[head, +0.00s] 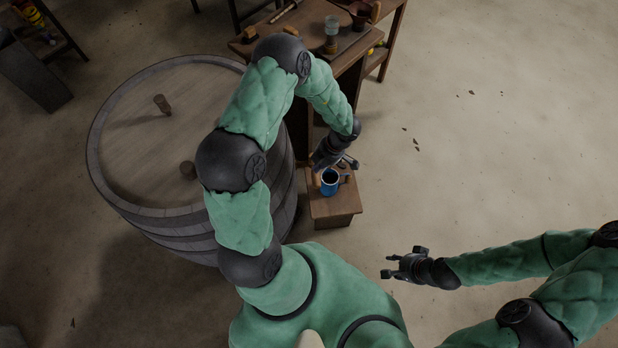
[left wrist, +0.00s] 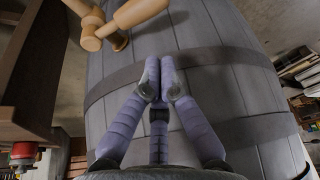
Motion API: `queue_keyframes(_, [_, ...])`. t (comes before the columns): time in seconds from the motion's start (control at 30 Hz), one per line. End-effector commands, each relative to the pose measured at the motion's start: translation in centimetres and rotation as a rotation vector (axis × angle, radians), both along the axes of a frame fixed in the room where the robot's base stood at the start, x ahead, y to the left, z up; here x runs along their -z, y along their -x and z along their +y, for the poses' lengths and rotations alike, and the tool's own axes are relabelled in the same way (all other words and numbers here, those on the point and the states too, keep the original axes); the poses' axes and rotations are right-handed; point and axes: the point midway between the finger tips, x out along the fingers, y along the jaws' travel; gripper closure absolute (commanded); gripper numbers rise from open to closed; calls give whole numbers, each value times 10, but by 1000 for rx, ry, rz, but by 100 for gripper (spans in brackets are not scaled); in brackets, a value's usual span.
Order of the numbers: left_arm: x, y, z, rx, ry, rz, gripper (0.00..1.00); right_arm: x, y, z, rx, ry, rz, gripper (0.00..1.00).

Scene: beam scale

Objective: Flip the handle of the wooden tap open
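The wooden tap (left wrist: 93,22) shows in the upper left of the left wrist view, against the grey barrel (left wrist: 225,85). A thick rounded wooden piece, apparently its handle (left wrist: 140,12), runs up to the right and is cut off by the frame's top edge. My left gripper (left wrist: 160,76) has its fingertips together with nothing seen between them; it is apart from the tap, below and right of it in that view. In the head view my left gripper (head: 337,163) is beside the barrel, near a blue mug (head: 330,182). My right gripper (head: 391,265) is open and empty.
The barrel (head: 115,185) stands upright at left with two wooden pegs on top. The mug stands on a small wooden stool (head: 335,213). A workbench (head: 345,58) with glassware is behind.

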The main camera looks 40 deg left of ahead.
Motion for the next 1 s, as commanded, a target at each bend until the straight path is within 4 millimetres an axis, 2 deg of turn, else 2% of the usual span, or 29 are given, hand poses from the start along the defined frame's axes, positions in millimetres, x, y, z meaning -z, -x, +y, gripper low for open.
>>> queue_keyframes(0.17, [13,3,3,-2,0,2,100,6,0,0,0,0,0,60])
queue_keyframes(0.6, [79,20,19,0,0,1,100,33,0,0,0,0,0,60])
queue_keyframes(0.8, [93,23,23,1,1,1,100,38,0,0,0,0,0,60])
queue_keyframes(1.0, [95,24,23,1,1,0,100,38,0,0,0,0,0,60])
